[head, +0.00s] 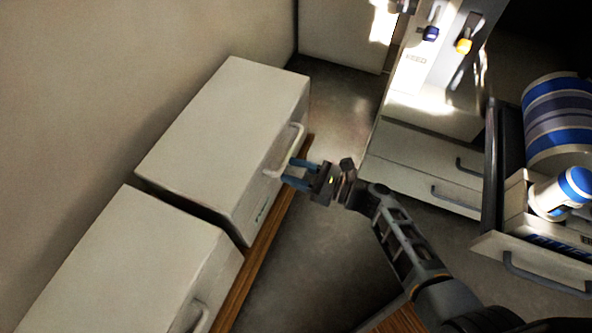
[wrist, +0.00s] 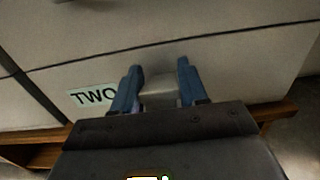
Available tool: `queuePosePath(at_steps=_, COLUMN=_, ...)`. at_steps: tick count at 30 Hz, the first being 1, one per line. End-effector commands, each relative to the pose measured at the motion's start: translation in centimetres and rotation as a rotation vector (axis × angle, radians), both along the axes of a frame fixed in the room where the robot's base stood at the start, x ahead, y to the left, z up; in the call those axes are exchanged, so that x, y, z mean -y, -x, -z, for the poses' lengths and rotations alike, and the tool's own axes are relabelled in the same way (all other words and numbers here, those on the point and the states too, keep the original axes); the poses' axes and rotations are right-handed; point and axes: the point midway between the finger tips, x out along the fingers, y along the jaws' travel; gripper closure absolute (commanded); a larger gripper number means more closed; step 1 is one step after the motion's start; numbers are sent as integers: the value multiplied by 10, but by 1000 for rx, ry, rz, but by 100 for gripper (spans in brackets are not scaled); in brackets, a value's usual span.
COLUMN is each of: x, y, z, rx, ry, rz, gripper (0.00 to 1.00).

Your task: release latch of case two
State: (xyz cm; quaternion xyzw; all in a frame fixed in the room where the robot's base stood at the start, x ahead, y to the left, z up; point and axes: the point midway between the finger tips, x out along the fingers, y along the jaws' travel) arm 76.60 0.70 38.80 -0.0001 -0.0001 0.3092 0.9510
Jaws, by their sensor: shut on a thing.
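Case two is the pale box (head: 225,120) farther along the wooden shelf in the head view, with its lid down. In the wrist view its front (wrist: 240,75) carries a "TWO" label (wrist: 92,96) left of my fingers and a dark seam above them. My gripper (head: 286,173) is at the case's front, by the lower end of its curved handle (head: 291,143). In the wrist view my gripper (wrist: 160,82) has its blue fingers on both sides of a small pale latch (wrist: 160,94), shut on it. The latch's lower part is hidden by my gripper.
A second pale case (head: 125,265) stands nearer on the same wooden shelf (head: 262,250). The grey floor between is clear.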

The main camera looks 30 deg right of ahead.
Motion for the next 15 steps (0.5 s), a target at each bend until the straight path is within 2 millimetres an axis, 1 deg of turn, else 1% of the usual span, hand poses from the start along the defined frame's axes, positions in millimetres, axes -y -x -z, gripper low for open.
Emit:
queuePosePath(at_steps=7, x=0, y=1, z=6, rx=20, ry=-15, rz=0, gripper=88)
queuePosePath(at_steps=15, x=1, y=2, z=15, rx=123, ry=-92, rz=1, gripper=87)
